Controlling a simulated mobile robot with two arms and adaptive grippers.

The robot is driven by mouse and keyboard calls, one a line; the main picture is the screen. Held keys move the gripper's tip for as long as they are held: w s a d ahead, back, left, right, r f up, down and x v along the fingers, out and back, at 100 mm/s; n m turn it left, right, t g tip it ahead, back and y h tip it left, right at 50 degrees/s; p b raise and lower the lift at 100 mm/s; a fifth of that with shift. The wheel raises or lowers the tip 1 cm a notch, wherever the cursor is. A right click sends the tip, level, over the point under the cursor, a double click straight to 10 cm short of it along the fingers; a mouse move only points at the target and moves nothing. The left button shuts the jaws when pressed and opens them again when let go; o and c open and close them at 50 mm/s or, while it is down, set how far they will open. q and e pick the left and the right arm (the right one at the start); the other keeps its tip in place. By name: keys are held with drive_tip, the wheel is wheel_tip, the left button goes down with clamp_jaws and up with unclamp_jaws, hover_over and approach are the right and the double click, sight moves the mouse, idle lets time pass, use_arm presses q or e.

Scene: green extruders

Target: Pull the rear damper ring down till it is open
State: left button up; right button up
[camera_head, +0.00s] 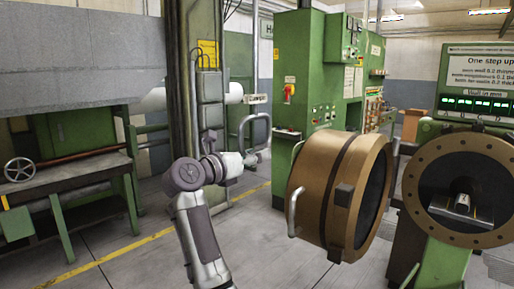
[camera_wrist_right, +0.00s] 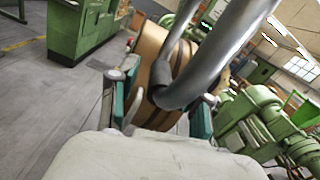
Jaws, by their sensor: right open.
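A grey metal ring (camera_head: 268,130), which I take for the rear damper ring, shows as a rounded loop in the middle of the head view. My right gripper (camera_head: 254,157) is at its lower part. In the right wrist view thick bent silver bars, apparently this ring (camera_wrist_right: 212,60), cross close to the camera. They pass in front of the space between the two teal-padded fingers of the right gripper (camera_wrist_right: 160,110). The fingers stand apart, so the gripper is open. I cannot tell whether the ring touches them. My left gripper is not in view.
A brown drum (camera_head: 322,190) with a pale side handle (camera_head: 293,190) stands right of my right arm. Beside it is a round brown flange (camera_head: 421,205) on a green machine. A green cabinet (camera_head: 310,80) stands behind. A workbench (camera_head: 70,175) is at left; the floor between is clear.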

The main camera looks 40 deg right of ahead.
drive_tip(key=shift+w+d, duration=0.1)
drive_tip(key=shift+d, duration=0.4)
clamp_jaws()
